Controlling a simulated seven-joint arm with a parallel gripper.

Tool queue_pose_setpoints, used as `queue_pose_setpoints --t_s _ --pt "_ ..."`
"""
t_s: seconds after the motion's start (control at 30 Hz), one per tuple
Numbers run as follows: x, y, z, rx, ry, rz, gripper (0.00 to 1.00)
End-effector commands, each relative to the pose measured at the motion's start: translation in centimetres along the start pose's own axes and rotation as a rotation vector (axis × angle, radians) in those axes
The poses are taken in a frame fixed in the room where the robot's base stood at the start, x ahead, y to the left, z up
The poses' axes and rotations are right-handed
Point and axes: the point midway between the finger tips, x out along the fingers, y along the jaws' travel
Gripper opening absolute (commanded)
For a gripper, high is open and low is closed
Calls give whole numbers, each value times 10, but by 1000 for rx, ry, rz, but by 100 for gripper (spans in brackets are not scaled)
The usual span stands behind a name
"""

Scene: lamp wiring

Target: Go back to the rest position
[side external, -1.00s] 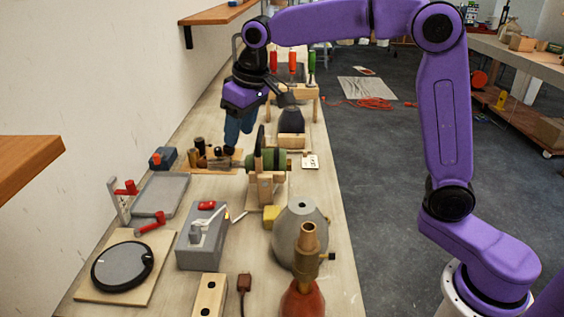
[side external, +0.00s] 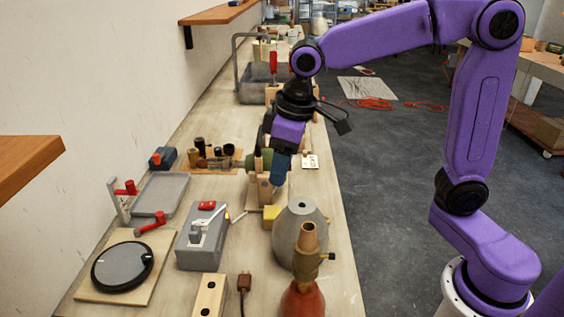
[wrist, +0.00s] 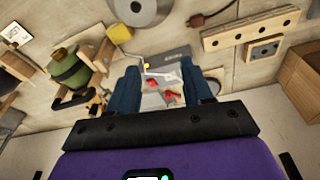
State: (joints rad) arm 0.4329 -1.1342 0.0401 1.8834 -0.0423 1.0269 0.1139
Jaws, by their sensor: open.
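My gripper (wrist: 163,92) is open, with two blue fingers apart and nothing between them in the wrist view. In the side external view my gripper (side external: 279,170) hangs over the bench, in front of the green spool on its wooden stand (side external: 257,187) and partly hiding it. In the wrist view the green spool (wrist: 70,72) is to the left of the fingers. The grey box with a red switch (side external: 203,236) stands nearer the camera, and white wire ends rise from it.
A grey lamp shade (side external: 297,235) and a brass socket on a red base (side external: 305,270) stand at the front right. A round black-rimmed disc (side external: 122,266) lies on a board at left. A grey tray (side external: 164,194) is behind it. A wooden shelf (side external: 22,167) juts from the wall.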

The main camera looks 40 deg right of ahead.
Motion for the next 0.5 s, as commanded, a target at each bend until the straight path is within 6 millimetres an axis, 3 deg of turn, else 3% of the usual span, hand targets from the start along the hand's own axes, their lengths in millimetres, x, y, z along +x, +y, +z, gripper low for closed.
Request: queue_pose_setpoints --t_s 0.33,0.5 --pt "0 -1 3 -7 -2 -2 50" --pt "3 -13 35 -72 -24 -14 50"
